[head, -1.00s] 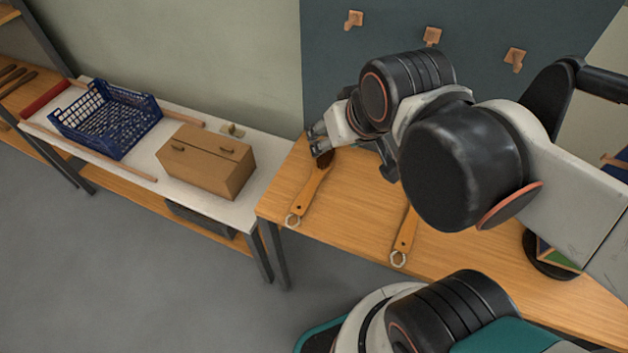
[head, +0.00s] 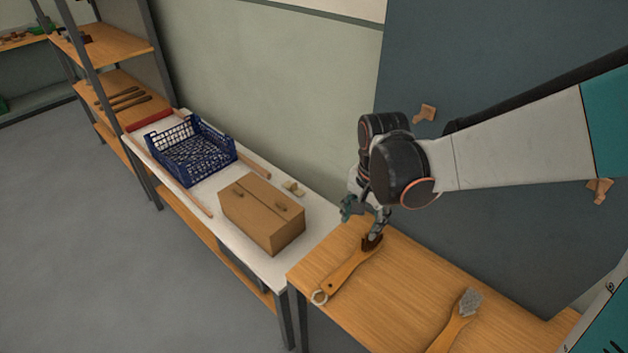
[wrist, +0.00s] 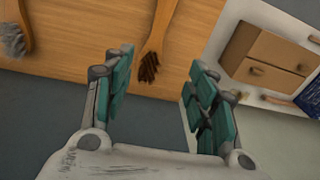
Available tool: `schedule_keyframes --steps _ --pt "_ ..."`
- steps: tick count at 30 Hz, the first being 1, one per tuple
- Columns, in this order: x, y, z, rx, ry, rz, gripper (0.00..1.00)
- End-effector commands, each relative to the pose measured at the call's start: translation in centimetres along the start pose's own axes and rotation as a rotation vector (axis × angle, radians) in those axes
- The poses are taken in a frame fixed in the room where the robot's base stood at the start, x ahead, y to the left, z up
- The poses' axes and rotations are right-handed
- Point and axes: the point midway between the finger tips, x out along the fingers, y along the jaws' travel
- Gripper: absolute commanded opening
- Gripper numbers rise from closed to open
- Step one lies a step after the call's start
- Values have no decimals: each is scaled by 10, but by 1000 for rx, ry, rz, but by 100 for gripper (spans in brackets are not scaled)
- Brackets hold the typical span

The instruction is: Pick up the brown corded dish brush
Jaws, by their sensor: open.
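The brown corded dish brush (head: 347,272) lies on the wooden table, with an orange-brown wooden handle, dark brown bristles and a pale cord loop at the near end. My gripper (head: 362,216) is at the bristle end, near the table's far left corner. In the wrist view my gripper (wrist: 161,63) is open and empty. The brush's dark bristles (wrist: 149,68) show between the two teal-padded fingers, with its handle running up out of the picture. I cannot tell how far above the brush the fingers are.
A similar brush with grey bristles (head: 469,302) lies to the right on the wooden table (head: 400,310). A white table (head: 262,262) adjoins on the left, bearing a cardboard box (head: 262,215) and a blue crate (head: 190,152). A dark panel with hooks (head: 425,113) stands behind.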

Motion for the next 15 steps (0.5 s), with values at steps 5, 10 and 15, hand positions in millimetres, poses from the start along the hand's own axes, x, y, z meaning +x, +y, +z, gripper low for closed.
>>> schedule_keyframes --steps 5,10,15 --pt "30 -13 0 80 -37 47 52" --pt "42 -16 2 114 -50 67 52" --pt "61 -15 3 120 -53 71 52"
